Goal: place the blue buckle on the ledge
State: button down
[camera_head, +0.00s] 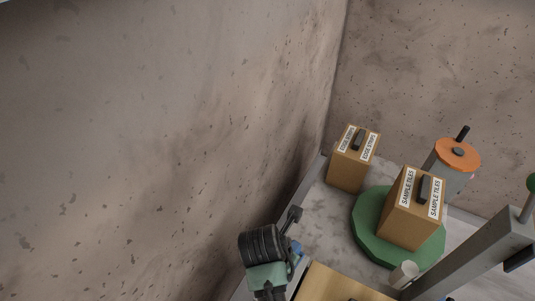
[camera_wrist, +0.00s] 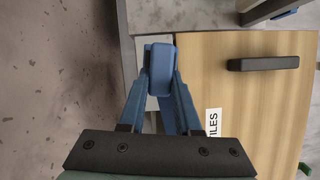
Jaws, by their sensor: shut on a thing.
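My gripper (camera_wrist: 160,75) has bluish fingers, and they are closed on the blue buckle (camera_wrist: 160,68) at their tips. In the head view my gripper (camera_head: 297,254) is at the bottom centre, close to the left wall, and a small bit of the blue buckle (camera_head: 296,247) shows beside it. A narrow grey raised strip, which looks like the ledge (camera_head: 312,183), runs along the foot of the left wall. It seems to show in the wrist view too (camera_wrist: 125,55), just left of the buckle. I cannot tell whether the buckle touches anything below.
A wooden box (camera_wrist: 235,75) with a dark handle stands close right of my gripper.

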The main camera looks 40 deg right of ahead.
jog(key=shift+s+a+n, duration=0.1)
jog(key=shift+a+n, duration=0.5)
jog(key=shift+n, duration=0.1)
jog(key=shift+t, duration=0.3)
notch_tip(320, 180, down, 10)
jog(key=shift+f, duration=0.1)
jog(key=c, duration=0.6)
grip_release()
jog(key=p+v, duration=0.1)
jog(key=v, duration=1.1)
jog(key=shift+d, duration=0.25)
